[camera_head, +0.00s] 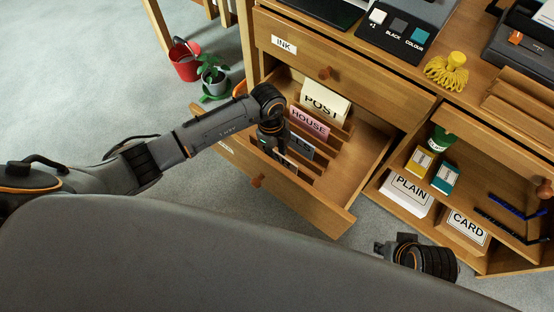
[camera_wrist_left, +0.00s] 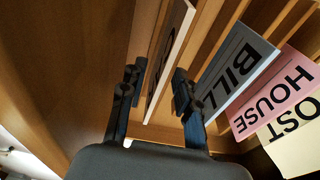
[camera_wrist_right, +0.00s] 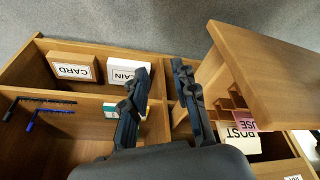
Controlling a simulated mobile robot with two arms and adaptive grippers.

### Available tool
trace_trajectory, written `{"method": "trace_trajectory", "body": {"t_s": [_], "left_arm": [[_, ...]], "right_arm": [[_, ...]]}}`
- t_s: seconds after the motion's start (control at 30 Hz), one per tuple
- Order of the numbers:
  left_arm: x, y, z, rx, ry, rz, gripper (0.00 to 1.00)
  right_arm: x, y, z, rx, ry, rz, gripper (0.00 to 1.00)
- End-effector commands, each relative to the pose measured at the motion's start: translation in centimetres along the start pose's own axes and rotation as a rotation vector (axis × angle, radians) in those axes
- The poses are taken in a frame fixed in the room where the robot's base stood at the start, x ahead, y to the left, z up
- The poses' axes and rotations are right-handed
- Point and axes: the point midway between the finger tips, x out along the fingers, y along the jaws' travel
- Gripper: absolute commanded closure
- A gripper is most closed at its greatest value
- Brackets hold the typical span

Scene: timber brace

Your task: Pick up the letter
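A thin pale card or envelope, apparently the letter (camera_wrist_left: 172,52), stands on edge in the front slot of the open drawer (camera_head: 302,201). Its face is mostly hidden, so I cannot read it. My left gripper (camera_head: 281,156) points down into the drawer. In the left wrist view the left gripper (camera_wrist_left: 157,85) is open, with the pale card's edge between its fingers; I see no grip on it. Behind it stand dividers labelled BILLS (camera_wrist_left: 238,65), HOUSE (camera_head: 309,123) and POST (camera_head: 324,104). My right gripper (camera_wrist_right: 160,85) is open and empty, outside the drawer beside the shelves.
A closed INK drawer (camera_head: 345,82) lies above the open one. Shelves at the right hold PLAIN (camera_head: 408,193) and CARD (camera_head: 465,228) boxes. Wooden slot walls are close around my left fingers.

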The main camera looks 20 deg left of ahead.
Motion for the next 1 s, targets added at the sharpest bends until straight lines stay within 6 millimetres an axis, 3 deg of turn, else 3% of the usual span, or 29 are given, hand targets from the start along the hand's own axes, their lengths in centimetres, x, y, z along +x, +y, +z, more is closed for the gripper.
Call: {"method": "trace_trajectory", "body": {"t_s": [0.13, 0.3, 0.83, 1.0], "left_arm": [[0.0, 0.0, 0.0, 0.000, 0.000, 0.000, 0.68], [-0.1, 0.0, 0.0, 0.000, 0.000, 0.000, 1.00], [-0.9, 0.0, -0.1, 0.001, 0.000, -0.001, 1.00], [-2.9, -0.1, -0.3, 0.000, -0.001, -0.002, 1.00]], "right_arm": [[0.0, 0.0, 0.0, 0.000, -0.001, 0.000, 0.72], [0.0, 0.0, 0.0, 0.000, -0.001, 0.000, 0.72], [0.0, 0.0, -0.1, 0.000, 0.005, 0.000, 0.72], [2.6, -0.2, 0.4, -0.002, -0.017, -0.004, 0.72]]}}
